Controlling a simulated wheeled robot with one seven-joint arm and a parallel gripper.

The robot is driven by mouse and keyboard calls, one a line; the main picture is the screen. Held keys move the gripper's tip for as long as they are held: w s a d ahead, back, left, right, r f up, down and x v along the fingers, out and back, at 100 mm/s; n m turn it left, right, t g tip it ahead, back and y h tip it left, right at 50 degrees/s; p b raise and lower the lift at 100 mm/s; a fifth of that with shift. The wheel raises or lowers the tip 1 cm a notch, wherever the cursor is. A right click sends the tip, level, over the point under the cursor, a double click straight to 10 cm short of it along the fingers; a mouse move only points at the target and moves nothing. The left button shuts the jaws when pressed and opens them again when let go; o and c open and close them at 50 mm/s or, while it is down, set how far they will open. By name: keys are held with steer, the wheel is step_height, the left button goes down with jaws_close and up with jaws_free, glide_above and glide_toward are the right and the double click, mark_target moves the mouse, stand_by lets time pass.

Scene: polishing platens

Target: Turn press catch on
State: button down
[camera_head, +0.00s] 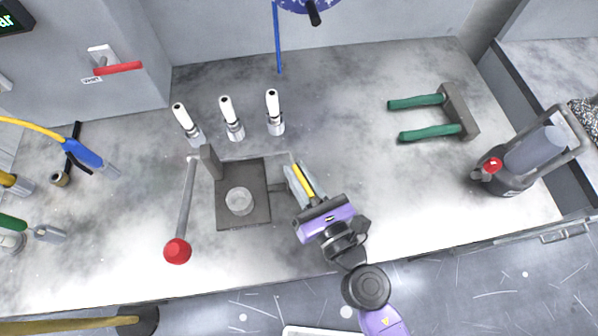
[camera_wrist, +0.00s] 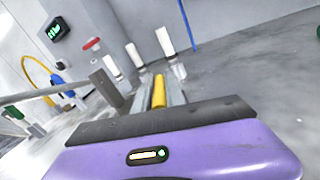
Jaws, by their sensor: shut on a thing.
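The press (camera_head: 227,217) is a dark square plate with a round pale disc (camera_head: 239,201) on it, an upright post and a lever ending in a red knob (camera_head: 177,251). My gripper (camera_head: 297,176) is at the right side of the press, its fingers pointing away from my body. It is shut on a yellow bar (camera_head: 303,181), which lies lengthwise between the fingers. The bar also shows in the wrist view (camera_wrist: 159,91). A small dark stub (camera_head: 277,188) projects from the plate's right edge toward the fingers. The fingers hide any join between bar and press.
Several white-topped metal pieces (camera_head: 231,118) stand behind the press. A green-handled tool (camera_head: 430,131) lies to the right, and a grey machine with a red knob (camera_head: 493,166) stands at far right. The bench between them is clear. Cables and connectors lie at left.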

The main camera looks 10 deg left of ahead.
steer(key=shift+f+m+t+h+b, duration=0.1)
steer(key=shift+m+t+h+b, duration=0.2)
steer(key=shift+m+t+h, duration=0.6)
steer(key=shift+s+a+m+t+h+b, duration=0.1)
steer(key=shift+m+t+h+b, duration=0.3)
steer(key=shift+h, duration=0.6)
steer(key=shift+a+m+h+b, duration=0.1)
steer(key=shift+m+h, duration=0.5)
steer(key=shift+h, duration=0.4)
steer(key=c, duration=1.4)
jaws_free()
steer(key=b+v, duration=0.2)
steer(key=v, duration=0.4)
steer(key=shift+s+d+f, duration=0.1)
steer(key=shift+s+d, duration=0.05)
steer(key=shift+s, duration=0.2)
steer(key=shift+s+d, duration=0.15)
steer(key=shift+s, duration=0.4)
